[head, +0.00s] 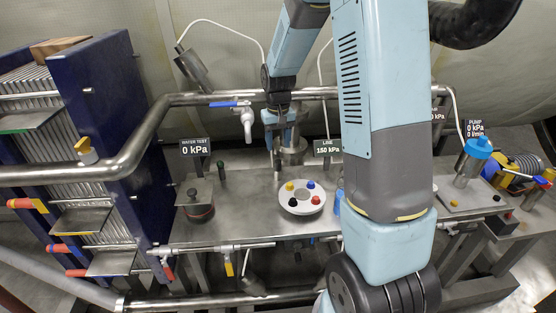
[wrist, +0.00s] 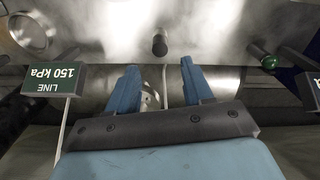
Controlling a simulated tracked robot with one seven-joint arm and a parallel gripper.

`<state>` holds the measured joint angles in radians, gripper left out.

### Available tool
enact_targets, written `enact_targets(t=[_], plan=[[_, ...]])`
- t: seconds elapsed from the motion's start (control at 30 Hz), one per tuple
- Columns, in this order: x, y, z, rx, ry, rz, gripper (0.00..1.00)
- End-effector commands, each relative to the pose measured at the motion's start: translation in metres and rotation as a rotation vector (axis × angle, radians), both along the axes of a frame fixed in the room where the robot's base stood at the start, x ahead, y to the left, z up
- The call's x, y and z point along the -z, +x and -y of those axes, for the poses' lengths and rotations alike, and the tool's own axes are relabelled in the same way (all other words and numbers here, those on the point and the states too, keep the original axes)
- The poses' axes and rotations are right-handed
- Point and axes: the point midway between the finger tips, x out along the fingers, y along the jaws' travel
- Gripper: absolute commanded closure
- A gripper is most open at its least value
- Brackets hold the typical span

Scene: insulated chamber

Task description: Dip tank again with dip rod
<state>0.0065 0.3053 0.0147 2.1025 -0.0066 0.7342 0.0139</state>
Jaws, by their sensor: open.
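My gripper (wrist: 160,66) is open, with its two blue fingers apart and nothing seen between their tips. In the head view my gripper (head: 276,142) hangs over the back of the steel bench, left of the LINE sign. A slim upright piece with a dark round end (wrist: 160,45) lies just beyond the fingertips in the wrist view, lined up with the gap; it may be the dip rod. A round steel vessel (head: 292,153) stands beside my gripper and may be the tank. A round steel opening (wrist: 36,30) shows at the wrist view's upper left.
The LINE sign (head: 327,148) reads 150 kPa. A green-topped post (head: 221,168) and a dark red-based pot (head: 199,202) stand at left. A white disc with coloured knobs (head: 302,197) sits on the bench. A steel pipe rail (head: 205,98) runs across. Bare bench lies between pot and disc.

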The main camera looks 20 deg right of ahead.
Motion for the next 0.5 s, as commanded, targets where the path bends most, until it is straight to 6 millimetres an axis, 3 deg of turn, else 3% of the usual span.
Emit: enact_targets(t=[0.2, 0.5], plan=[[0.039, -0.001, 0.000, 0.000, 0.000, -0.003, 0.49], [0.069, 0.000, 0.000, -0.001, 0.000, -0.001, 0.49]])
